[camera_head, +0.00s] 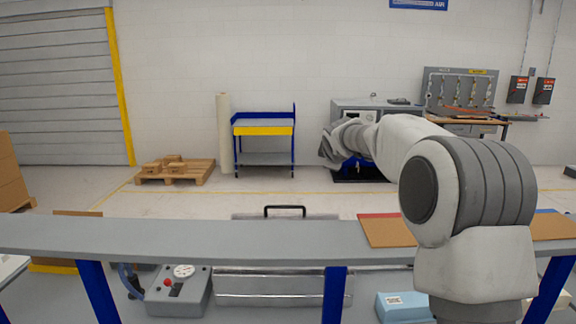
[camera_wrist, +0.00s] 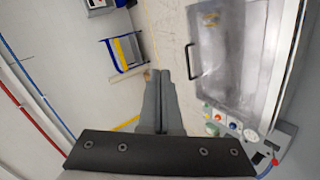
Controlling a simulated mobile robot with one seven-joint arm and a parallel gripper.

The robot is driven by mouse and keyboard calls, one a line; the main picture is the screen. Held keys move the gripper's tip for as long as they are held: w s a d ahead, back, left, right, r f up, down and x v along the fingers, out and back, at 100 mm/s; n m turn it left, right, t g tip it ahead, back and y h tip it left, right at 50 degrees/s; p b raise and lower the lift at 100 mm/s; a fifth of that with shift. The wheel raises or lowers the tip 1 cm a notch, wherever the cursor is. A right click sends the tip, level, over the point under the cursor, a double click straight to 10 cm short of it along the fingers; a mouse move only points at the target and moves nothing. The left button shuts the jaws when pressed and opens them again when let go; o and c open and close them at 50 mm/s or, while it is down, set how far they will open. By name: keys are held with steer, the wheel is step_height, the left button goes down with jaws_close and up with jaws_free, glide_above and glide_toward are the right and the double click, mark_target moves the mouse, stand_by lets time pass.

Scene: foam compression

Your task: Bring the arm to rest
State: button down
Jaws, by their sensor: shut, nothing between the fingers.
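My gripper (camera_wrist: 157,75) shows in the wrist view with its two grey fingers together, shut and empty. In the head view my arm rises at the right and reaches left and away, above the grey bench. Its far end is dark and small there, and I cannot make out the fingers. In the wrist view the fingers are apart from everything, to the left of a machine with a clear cover (camera_wrist: 222,55) and a black handle (camera_wrist: 190,62).
A grey shelf (camera_head: 200,240) on blue legs crosses the front. A gauge box (camera_head: 180,290) and a light blue block (camera_head: 400,306) sit lower. A blue and yellow cart (camera_head: 264,130) stands by the wall.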

steer(key=s+m+g, duration=0.1)
steer(key=s+m, duration=0.1)
steer(key=s, duration=0.6)
steer(key=s+d+m+g+b, duration=0.1)
steer(key=s+m, duration=0.1)
steer(key=s, duration=0.7)
steer(key=s+d+m+g+b, duration=0.1)
steer(key=s+m, duration=0.2)
steer(key=s, duration=0.5)
steer(key=shift+s+d+h, duration=0.2)
steer(key=shift+s+h, duration=0.2)
steer(key=s+f+m+g+b, duration=0.1)
steer(key=s+f+m, duration=0.2)
steer(key=s, duration=0.9)
steer(key=s+f+m+g+y+b, duration=0.1)
steer(key=s+f+m, duration=0.3)
steer(key=s+f, duration=0.5)
steer(key=s, duration=0.3)
steer(key=shift+a+g+y, duration=0.25)
steer(key=shift+g+y, duration=0.05)
steer(key=shift+g, duration=0.1)
